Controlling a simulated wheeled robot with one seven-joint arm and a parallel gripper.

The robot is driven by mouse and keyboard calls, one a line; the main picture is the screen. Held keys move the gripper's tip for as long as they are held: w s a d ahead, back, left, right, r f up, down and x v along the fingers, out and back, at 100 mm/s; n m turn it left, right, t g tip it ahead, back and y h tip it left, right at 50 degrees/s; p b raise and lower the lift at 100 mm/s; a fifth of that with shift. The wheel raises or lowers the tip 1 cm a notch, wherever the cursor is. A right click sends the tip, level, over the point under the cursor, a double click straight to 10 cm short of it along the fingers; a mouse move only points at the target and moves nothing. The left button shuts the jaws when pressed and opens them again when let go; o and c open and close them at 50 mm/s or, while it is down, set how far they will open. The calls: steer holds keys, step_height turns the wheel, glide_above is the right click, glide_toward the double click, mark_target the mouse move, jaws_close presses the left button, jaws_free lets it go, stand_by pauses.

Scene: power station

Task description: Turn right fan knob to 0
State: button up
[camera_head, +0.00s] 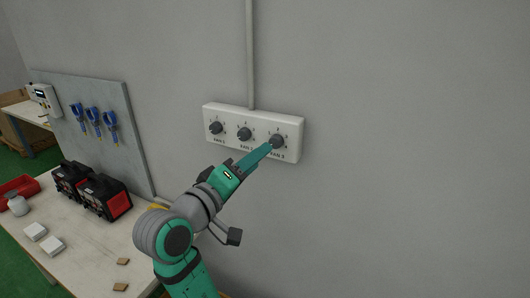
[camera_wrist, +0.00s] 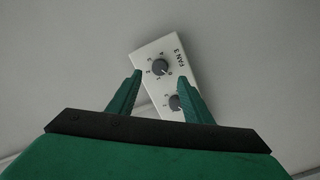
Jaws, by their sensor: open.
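A white wall panel (camera_head: 239,116) carries three dark knobs in a row, with number marks around each. The right fan knob (camera_head: 277,142) is at the panel's right end. My gripper (camera_head: 268,147) reaches up from the lower left, and its fingertips overlap the lower left of this knob in the head view. In the wrist view my gripper (camera_wrist: 160,76) is open, and the right fan knob (camera_wrist: 160,67) shows between the fingertips, slightly beyond them. I see no clear contact. The knob's pointer setting is too small to read. The middle knob (camera_head: 244,134) also shows beside the right finger in the wrist view (camera_wrist: 175,102).
The left knob (camera_head: 216,127) is on the same panel. A grey conduit (camera_head: 250,55) runs up from it. A workbench (camera_head: 88,243) with black-and-red devices (camera_head: 104,197) stands at lower left, under a tool board (camera_head: 112,91). The wall to the right is bare.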

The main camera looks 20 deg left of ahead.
steer(key=v, duration=0.3)
steer(key=shift+s, duration=0.2)
